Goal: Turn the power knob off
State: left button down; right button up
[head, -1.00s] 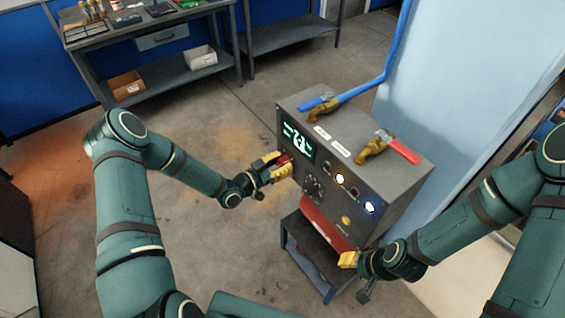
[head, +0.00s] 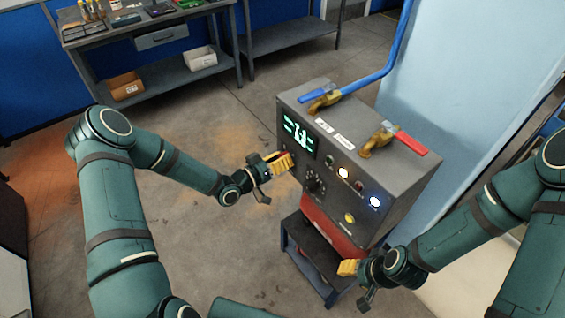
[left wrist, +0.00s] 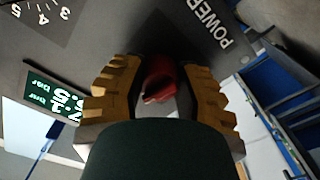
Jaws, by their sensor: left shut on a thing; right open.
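The red power knob (left wrist: 160,80) sits on the grey front panel in the left wrist view, below the word POWER (left wrist: 208,24). My left gripper (left wrist: 160,95) has its yellow fingers on both sides of the knob and is shut on it. In the head view my left gripper (head: 281,163) is at the left edge of the control box (head: 395,185), and its fingers mostly hide the knob. My right gripper (head: 350,267) is open and empty, low in front of the box's lower right side.
The box carries a lit green display (head: 298,136), a dial (head: 316,184) and lamps. A blue-handled valve (head: 322,98) and a red-handled valve (head: 395,142) are on its top. A cluttered workbench (head: 150,70) stands at the back left.

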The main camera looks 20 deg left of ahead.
pick_arm(q)
jog(key=n+b, duration=0.1)
jog(key=n, duration=0.4)
jog(key=shift+n, duration=0.3)
jog(key=n+b, duration=0.1)
jog(key=n, duration=0.4)
jog(key=shift+d, duration=0.1)
jog(key=shift+n, duration=0.4)
jog(key=c, duration=0.6)
grip_release()
jog(key=shift+s+a, duration=0.2)
jog(key=v, duration=1.1)
jog(key=shift+s+a, duration=0.15)
jog(key=shift+s, duration=0.05)
